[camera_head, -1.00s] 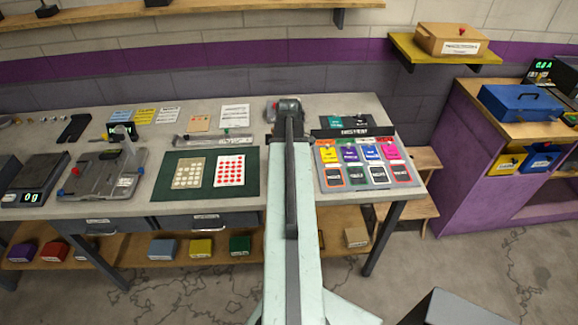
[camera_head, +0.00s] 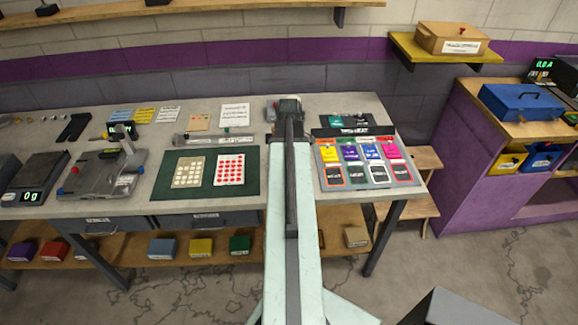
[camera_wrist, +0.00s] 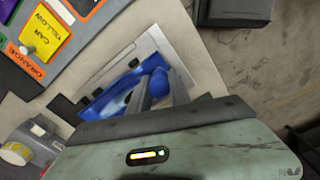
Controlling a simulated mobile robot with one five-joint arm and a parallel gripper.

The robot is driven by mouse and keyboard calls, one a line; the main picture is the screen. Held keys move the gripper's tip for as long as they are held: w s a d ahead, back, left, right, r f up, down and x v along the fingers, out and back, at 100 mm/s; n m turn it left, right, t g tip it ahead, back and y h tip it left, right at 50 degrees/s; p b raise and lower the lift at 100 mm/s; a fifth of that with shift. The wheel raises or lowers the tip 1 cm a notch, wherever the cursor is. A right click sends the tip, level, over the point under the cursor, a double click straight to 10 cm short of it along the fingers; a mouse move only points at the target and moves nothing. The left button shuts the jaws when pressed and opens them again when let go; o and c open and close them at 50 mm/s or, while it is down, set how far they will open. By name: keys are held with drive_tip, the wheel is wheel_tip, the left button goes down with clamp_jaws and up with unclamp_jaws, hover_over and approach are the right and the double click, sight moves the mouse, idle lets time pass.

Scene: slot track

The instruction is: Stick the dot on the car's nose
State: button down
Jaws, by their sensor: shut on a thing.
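My gripper (camera_wrist: 160,88) is shut on a blue thing (camera_wrist: 158,78), whose rounded end shows between the two grey fingers in the wrist view. A glossy blue surface (camera_wrist: 108,98) lies beside the fingers; I cannot tell whether it is the same thing, or whether it is the car. In the head view my arm reaches over the bench and hides what the gripper holds. A sheet of red dots (camera_head: 230,170) and a sheet of pale dots (camera_head: 187,172) lie on the dark green mat (camera_head: 207,195). No car nose can be made out.
A board of coloured cards (camera_head: 365,165) lies right of my arm; its yellow card (camera_wrist: 42,38) shows in the wrist view. A metal fixture (camera_head: 105,175) and a scale reading 0 g (camera_head: 35,180) stand left on the bench. A white-and-yellow roll (camera_wrist: 17,153) is at lower left in the wrist view.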

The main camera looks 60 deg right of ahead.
idle(0.3)
wheel_tip(320, 180, up, 7)
drive_tip(key=p, duration=0.7)
drive_tip(key=shift+r, duration=0.1)
